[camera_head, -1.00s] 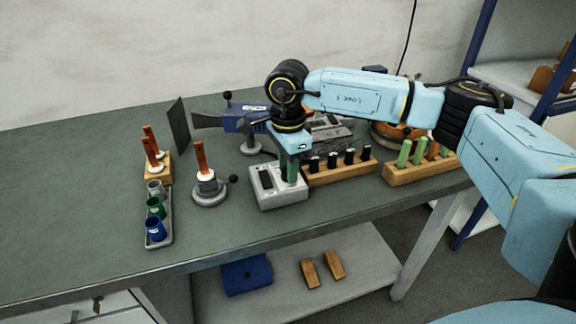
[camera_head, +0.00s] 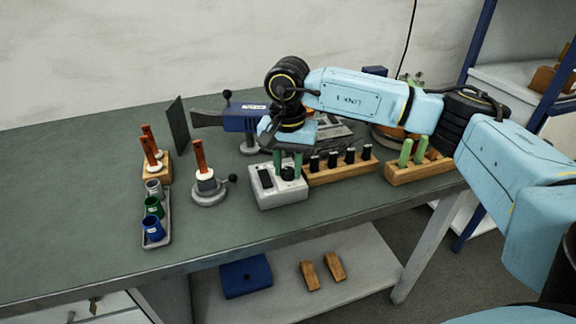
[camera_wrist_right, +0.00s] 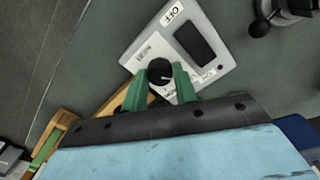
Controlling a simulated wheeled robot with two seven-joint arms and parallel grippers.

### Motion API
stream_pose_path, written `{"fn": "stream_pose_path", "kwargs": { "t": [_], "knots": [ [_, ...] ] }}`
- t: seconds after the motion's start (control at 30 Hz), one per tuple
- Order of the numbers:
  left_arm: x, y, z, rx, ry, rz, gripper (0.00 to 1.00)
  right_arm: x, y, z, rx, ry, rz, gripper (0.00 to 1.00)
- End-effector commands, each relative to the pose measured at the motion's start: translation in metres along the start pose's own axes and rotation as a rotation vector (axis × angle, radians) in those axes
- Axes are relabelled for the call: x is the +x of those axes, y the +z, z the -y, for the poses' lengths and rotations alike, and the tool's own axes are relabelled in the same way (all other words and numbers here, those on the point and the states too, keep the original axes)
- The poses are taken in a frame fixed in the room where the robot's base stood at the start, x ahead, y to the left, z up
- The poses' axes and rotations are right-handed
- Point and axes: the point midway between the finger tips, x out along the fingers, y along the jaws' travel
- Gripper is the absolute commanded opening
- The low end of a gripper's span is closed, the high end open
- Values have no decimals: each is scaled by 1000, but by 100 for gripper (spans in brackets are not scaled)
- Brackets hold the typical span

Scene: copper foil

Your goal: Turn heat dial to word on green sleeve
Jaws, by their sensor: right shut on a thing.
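The heat dial is a black knob (camera_wrist_right: 160,72) on a pale grey control box (camera_head: 270,205), and it also shows in the head view (camera_head: 288,173). My right gripper (camera_head: 288,164) points down over the box. Its two green fingers (camera_wrist_right: 160,86) are shut on the dial, one on each side. A thin white pointer line shows on the dial, aimed roughly to the right in the wrist view. My left gripper is out of view.
A grey sleeve (camera_head: 154,188) and a blue sleeve (camera_head: 153,229) share the tray (camera_head: 164,236). A round stand (camera_head: 209,193) is left of the box. A wooden block with black-topped pieces (camera_head: 338,174) stands close on its right. The front left tabletop is clear.

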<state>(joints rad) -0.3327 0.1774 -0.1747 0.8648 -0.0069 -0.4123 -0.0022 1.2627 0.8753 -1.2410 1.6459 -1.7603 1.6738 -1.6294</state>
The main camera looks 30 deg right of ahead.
Motion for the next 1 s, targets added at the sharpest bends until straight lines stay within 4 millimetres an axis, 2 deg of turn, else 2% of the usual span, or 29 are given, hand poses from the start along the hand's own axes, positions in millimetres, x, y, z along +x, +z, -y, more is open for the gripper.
{"fn": "stream_pose_path", "kwargs": {
  "t": [0.33,0.9,0.93,1.0],
  "knots": [
    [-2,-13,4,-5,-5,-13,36,-1,0,0,-145,-3,-1,6],
    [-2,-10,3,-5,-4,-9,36,-1,0,0,-173,-3,-1,6],
    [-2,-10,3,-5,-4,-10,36,-1,0,0,-172,-3,-1,32],
    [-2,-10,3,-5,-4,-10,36,-1,0,0,-172,-2,-1,41]
  ]
}}
